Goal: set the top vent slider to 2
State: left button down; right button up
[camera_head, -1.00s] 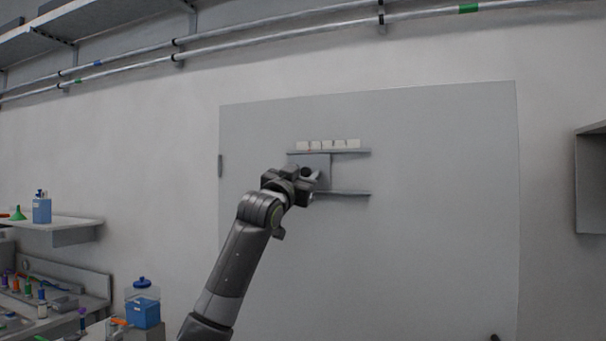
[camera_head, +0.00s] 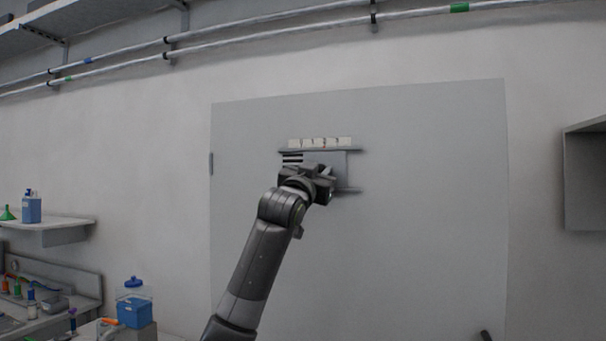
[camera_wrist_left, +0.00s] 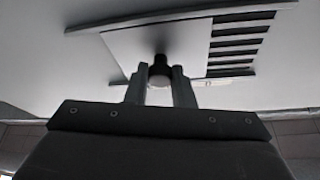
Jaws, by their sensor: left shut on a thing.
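The vent slider is a flat grey plate (camera_head: 338,163) between two horizontal rails on a large grey panel (camera_head: 430,200). It also shows in the left wrist view (camera_wrist_left: 130,45) with a dark round knob (camera_wrist_left: 160,68). My left gripper (camera_head: 325,184) is shut on the knob; its fingers show on both sides of it in the left wrist view (camera_wrist_left: 160,82). White label tiles (camera_head: 318,142) sit above the upper rail; their digits are too small to read. A small red mark shows at the tiles, right of their middle.
Dark vent slots (camera_head: 292,158) are uncovered left of the plate, and also show in the left wrist view (camera_wrist_left: 235,45). A shelf box (camera_head: 590,180) stands out from the wall at the right. A blue container (camera_head: 134,310) stands at the lower left. The panel around the vent is clear.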

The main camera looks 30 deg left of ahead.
pick_arm(q)
jog(key=shift+d, duration=0.2)
jog(key=shift+a, duration=0.15)
jog(key=c, duration=1.2)
grip_release()
jog(key=shift+c, duration=0.2)
jog(key=b+v, duration=0.9)
jog(key=v, duration=0.8)
jog(key=shift+s, duration=0.15)
jog(key=shift+f, duration=0.1)
